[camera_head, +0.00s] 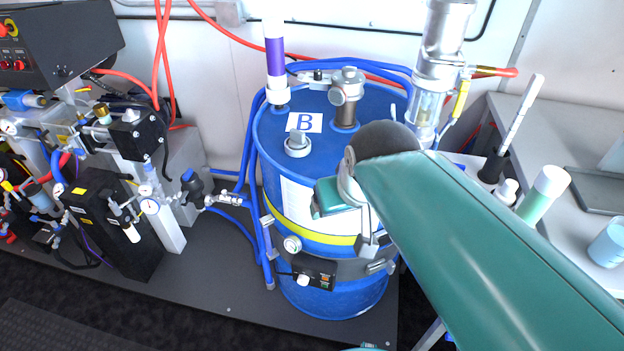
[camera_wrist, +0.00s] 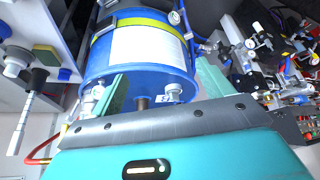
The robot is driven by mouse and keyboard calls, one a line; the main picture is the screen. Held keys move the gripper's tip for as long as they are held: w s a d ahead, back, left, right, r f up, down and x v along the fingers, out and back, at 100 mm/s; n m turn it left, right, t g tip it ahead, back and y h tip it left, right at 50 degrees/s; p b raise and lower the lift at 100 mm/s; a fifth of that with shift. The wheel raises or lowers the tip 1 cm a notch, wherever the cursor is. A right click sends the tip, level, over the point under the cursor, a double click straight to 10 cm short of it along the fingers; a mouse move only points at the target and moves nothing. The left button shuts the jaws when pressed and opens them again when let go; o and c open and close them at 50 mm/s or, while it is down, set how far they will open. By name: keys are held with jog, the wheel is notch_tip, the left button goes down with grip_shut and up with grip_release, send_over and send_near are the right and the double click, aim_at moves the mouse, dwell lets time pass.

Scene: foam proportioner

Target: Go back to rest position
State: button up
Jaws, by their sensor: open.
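My gripper shows in the wrist view (camera_wrist: 162,84) as two teal fingers set wide apart, with nothing between them but the view of the drum beyond. In the head view my teal arm reaches in from the lower right, and part of my gripper (camera_head: 335,196) shows in front of the blue drum (camera_head: 275,165) marked B. The drum also fills the gap between the fingers in the wrist view (camera_wrist: 130,72), where it appears upside down. My arm hides the drum's right side in the head view. I cannot tell how far the fingers are from the drum.
Pumps, gauges and hoses (camera_head: 150,206) stand left of the drum. A clear-bodied metal pump (camera_head: 441,55) rises behind its right side. A grey bench (camera_head: 520,130) with a white-and-green bottle (camera_head: 543,193) and a beaker (camera_head: 608,243) is at the right. The dark floor in front is clear.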

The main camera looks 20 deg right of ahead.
jog(key=shift+n, duration=0.3)
jog(key=s+a, duration=0.3)
jog(key=shift+s+f, duration=0.2)
jog(key=shift+f, duration=0.05)
dwell(0.6)
